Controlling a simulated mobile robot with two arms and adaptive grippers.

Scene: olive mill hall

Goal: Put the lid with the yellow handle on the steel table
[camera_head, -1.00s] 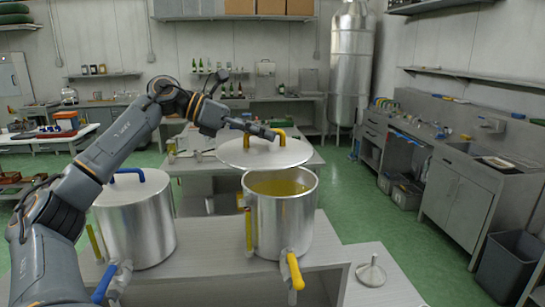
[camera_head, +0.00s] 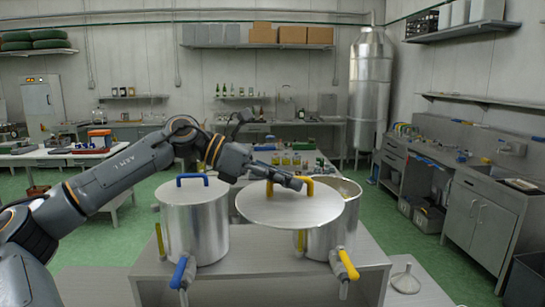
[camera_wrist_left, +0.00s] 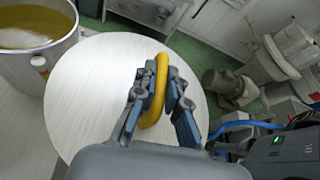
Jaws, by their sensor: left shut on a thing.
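The round steel lid (camera_head: 285,208) with a yellow handle (camera_head: 305,185) hangs in my left gripper (camera_head: 293,183). In the left wrist view, the gripper (camera_wrist_left: 155,95) is shut around the yellow handle (camera_wrist_left: 157,88), with the pale lid disc (camera_wrist_left: 85,110) beyond it. In the head view, the lid overlaps the front left of the open steel pot (camera_head: 345,225) with the yellow tap. Yellow-green liquid (camera_wrist_left: 28,38) shows in that pot in the wrist view. I cannot tell for certain which surface is the steel table. My right gripper is not in view.
A second steel pot (camera_head: 195,228) with a blue-handled lid (camera_head: 192,181) stands left on the same grey bench (camera_head: 262,262). A table (camera_head: 322,168) with several jars stands behind. A funnel (camera_head: 405,280) sits on a lower surface at right. Green floor (camera_head: 450,270) shows at right.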

